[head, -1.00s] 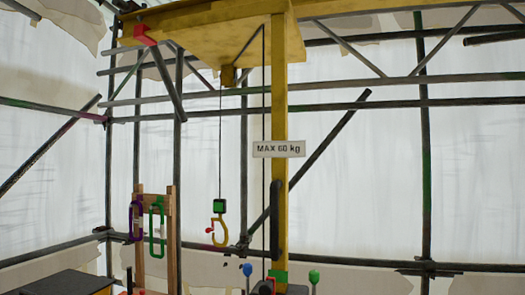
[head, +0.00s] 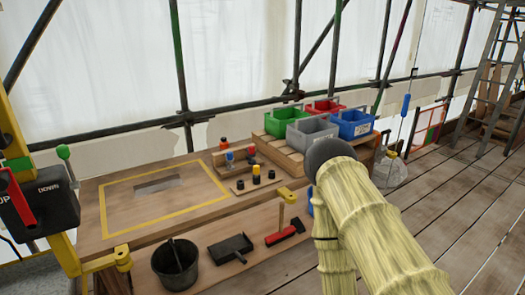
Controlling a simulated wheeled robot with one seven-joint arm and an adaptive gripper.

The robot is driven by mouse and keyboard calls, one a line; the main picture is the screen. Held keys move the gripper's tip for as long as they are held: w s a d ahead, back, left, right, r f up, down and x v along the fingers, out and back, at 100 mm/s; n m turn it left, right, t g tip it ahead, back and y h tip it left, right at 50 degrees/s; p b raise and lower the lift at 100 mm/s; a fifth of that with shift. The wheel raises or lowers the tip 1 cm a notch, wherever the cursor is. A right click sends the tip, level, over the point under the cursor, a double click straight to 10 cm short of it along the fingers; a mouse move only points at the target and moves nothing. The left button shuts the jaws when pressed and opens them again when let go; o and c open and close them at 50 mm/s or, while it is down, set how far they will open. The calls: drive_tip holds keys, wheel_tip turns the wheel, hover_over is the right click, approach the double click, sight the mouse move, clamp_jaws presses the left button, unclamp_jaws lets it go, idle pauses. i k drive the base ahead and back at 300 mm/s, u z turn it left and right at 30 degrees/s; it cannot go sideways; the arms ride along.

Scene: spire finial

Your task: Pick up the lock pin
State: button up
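I cannot single out the lock pin for certain. On the wooden bench (head: 105,215), a small wooden rack holds upright pieces with coloured tops: an orange-topped one (head: 223,144), a blue one (head: 229,160) and a red one (head: 251,151). In front of it, a low board (head: 243,187) carries short dark pegs and a yellow-and-black piece (head: 256,174). My arm, in a pale yellow sleeve, fills the lower right of the head view. My gripper does not show.
Green (head: 284,117), red (head: 322,107), blue (head: 352,123) and grey (head: 311,132) bins stand on a pallet behind the bench. A black bucket (head: 175,265), a dustpan (head: 229,248) and a red-headed brush (head: 285,235) lie low in front. Plank floor at right is largely clear.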

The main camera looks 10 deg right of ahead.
sight(230, 155)
drive_tip(key=u, duration=0.45)
drive_tip(key=i, duration=1.55)
drive_tip(key=z, duration=0.2)
